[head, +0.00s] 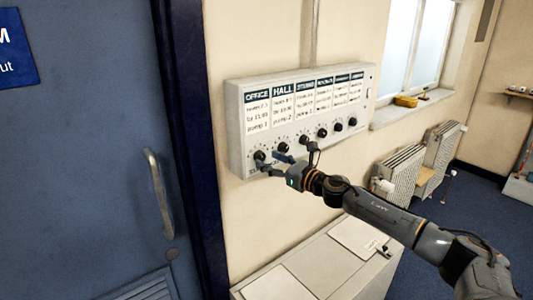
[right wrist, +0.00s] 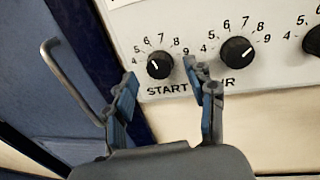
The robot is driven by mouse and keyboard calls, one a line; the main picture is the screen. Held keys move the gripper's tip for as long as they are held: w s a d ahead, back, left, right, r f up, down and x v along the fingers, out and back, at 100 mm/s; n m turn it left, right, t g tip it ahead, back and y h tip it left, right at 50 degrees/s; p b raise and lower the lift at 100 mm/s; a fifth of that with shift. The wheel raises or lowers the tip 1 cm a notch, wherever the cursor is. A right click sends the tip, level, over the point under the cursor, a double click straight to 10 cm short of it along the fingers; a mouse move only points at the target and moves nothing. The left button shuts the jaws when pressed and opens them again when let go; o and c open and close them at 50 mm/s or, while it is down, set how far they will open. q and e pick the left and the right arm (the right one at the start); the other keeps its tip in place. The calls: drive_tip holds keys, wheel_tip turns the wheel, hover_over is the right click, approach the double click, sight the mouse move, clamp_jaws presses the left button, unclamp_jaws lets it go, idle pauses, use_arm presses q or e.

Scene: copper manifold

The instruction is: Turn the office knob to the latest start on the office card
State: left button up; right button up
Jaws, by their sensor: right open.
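The office card (head: 257,112) is the leftmost card on the pale control box, headed OFFICE; its lines are too small to read surely. The office knob (head: 260,155) is the black round knob below it; it also shows in the right wrist view (right wrist: 159,65), with a dial of numbers from about 4 to 9. Its white mark seems to lean up and left, but the exact number is unclear. My right gripper (head: 273,160) is open at the box's lower left; in the right wrist view its fingertips (right wrist: 161,78) lie on either side of the office knob, apparently apart from it. My left gripper is out of view.
The hall knob (right wrist: 237,50) stands close to the right finger, with more knobs along the box. The blue door (head: 90,150) with its handle (head: 158,190) is on the left. A pale cabinet (head: 315,268) stands below, and radiators (head: 400,170) are at right.

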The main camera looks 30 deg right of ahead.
drive_tip(key=shift+x, duration=1.05)
drive_tip(key=shift+s, duration=0.1)
drive_tip(key=c, duration=1.1)
drive_tip(key=shift+c, duration=0.2)
